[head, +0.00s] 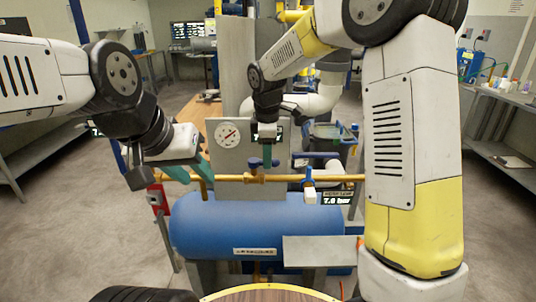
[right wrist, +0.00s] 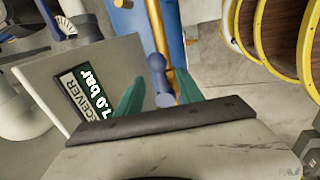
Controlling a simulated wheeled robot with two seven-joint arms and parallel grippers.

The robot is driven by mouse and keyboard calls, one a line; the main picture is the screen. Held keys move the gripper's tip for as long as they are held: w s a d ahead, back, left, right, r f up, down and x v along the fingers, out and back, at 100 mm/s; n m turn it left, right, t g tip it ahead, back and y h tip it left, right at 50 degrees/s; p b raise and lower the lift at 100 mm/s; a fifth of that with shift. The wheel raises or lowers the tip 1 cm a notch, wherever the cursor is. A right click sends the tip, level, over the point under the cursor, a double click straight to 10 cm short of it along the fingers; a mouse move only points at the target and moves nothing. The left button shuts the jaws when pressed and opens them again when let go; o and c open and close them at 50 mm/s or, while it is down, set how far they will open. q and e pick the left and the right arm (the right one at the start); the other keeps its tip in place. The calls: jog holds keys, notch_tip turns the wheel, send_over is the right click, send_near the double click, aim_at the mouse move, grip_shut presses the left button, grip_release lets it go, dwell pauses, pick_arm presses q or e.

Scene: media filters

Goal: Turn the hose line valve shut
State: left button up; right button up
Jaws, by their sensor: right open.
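A brass pipe (head: 225,178) runs across above a blue tank (head: 240,222). One valve with a blue handle (head: 255,162) sits on it near the middle; another blue valve (head: 308,181) with a white tag is further right, beside a small "7.0 bar" display (head: 338,200) whose upper label is too small to read surely. My right gripper (head: 268,158) is open at the middle valve. In the right wrist view a blue handle (right wrist: 159,82) shows between its teal fingers (right wrist: 160,92); contact is unclear. My left gripper (head: 188,170) is open and empty, left of the valves.
A grey panel carries a round gauge (head: 228,135). A "RECEIVER 7.0 bar" display (right wrist: 88,97) shows in the right wrist view. A red box (head: 157,199) stands left of the tank. Benches (head: 510,165) line the right; the floor at left is clear.

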jog(key=shift+w+f, duration=0.1)
jog(key=shift+f, duration=0.6)
grip_shut()
jog(key=shift+r, duration=0.1)
dwell(0.9)
